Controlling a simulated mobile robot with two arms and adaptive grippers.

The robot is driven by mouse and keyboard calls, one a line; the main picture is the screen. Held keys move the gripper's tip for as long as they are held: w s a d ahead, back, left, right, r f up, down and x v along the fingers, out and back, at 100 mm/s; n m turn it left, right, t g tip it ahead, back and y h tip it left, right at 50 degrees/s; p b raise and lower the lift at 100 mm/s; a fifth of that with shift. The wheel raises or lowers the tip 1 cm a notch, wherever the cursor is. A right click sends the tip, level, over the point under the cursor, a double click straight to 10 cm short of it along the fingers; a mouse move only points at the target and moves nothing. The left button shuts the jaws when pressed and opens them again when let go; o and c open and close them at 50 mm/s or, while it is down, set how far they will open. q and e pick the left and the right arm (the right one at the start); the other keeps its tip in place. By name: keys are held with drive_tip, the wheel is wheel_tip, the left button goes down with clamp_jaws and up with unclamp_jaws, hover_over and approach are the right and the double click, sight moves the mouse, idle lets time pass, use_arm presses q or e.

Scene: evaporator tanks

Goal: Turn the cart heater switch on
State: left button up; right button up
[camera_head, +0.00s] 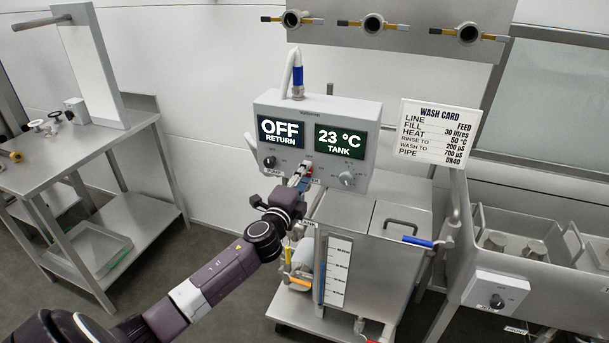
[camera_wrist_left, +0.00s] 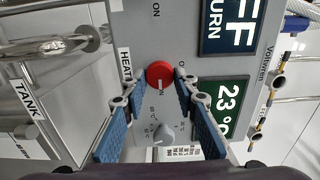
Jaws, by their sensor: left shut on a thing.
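The cart's control box (camera_head: 263,105) has two dark displays, reading "OFF RETURN" and "23 °C TANK". In the left wrist view, the red heater switch (camera_wrist_left: 159,74) is a round knob on the grey panel beside a partly hidden "HEAT" label. An "ON" mark shows at its edge; I cannot tell exactly where the knob points. My left gripper (camera_head: 301,178) reaches the lower middle of the box. In the left wrist view, its blue-padded fingers (camera_wrist_left: 157,88) are either side of the red knob, shut on it. My right gripper is not in view.
Other knobs flank my gripper: a black one (camera_head: 270,162) left and a grey one (camera_head: 346,179) right. The steel tank (camera_head: 385,240) with a blue-handled valve (camera_head: 418,241) stands below. A steel table (camera_head: 75,145) is left; a wash card (camera_head: 440,131) hangs right.

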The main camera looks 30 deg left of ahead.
use_arm(q)
drive_tip(key=shift+f, duration=0.1)
idle(0.3)
drive_tip(key=o, duration=1.1)
drive_tip(key=shift+s, duration=0.1)
drive_tip(key=v, duration=1.1)
drive_tip(key=shift+s+d, duration=0.2)
drive_tip(key=shift+s, duration=0.2)
